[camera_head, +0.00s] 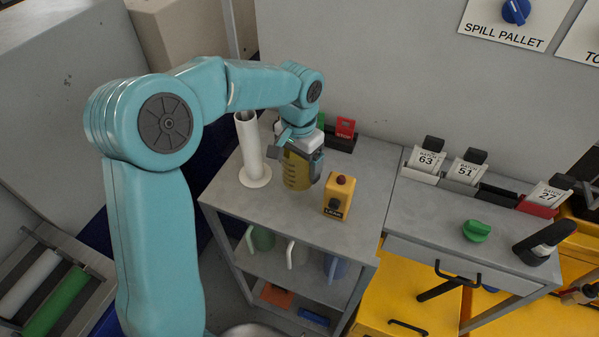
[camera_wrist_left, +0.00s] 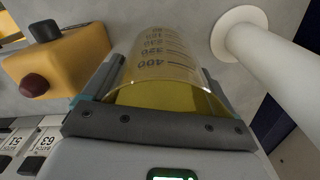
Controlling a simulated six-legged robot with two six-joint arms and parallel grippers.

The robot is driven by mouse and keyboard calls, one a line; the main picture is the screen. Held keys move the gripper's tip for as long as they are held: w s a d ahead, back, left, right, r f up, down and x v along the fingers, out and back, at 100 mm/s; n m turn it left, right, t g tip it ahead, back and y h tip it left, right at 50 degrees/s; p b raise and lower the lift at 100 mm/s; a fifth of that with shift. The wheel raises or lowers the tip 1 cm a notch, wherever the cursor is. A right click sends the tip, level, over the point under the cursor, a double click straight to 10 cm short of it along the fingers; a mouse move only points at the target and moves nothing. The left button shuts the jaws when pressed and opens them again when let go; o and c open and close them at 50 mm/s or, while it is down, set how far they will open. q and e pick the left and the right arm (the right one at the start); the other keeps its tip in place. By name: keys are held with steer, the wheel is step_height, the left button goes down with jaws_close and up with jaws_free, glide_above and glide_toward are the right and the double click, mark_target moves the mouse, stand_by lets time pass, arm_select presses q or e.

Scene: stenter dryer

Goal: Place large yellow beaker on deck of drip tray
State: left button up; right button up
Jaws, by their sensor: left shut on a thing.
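The large yellow beaker (camera_head: 296,172) is a clear graduated cup with yellow contents, at the grey shelf unit's top. My left gripper (camera_head: 303,158) is shut on it from above and behind. In the left wrist view the beaker (camera_wrist_left: 165,62) sits between the two fingers, its dark scale marks showing. I cannot tell whether its base touches the surface or hangs just above it. I cannot pick out a drip tray for certain in either view. My right gripper is not in view.
A white cylinder on a round base (camera_head: 250,150) stands left of the beaker. A yellow button box (camera_head: 339,196) stands close on its right. Mugs (camera_head: 297,254) sit on the shelf below. A grey bench (camera_head: 440,215) with numbered cards and a green knob is further right.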

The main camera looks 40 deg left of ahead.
mark_target(299, 176)
arm_select(q)
step_height(299, 176, down, 4)
steer(key=shift+s+r, duration=0.1)
steer(key=shift+r, duration=0.05)
steer(key=shift+f, duration=0.2)
steer(key=shift+d, duration=0.1)
steer(key=shift+f, duration=0.1)
steer(key=o, duration=0.8)
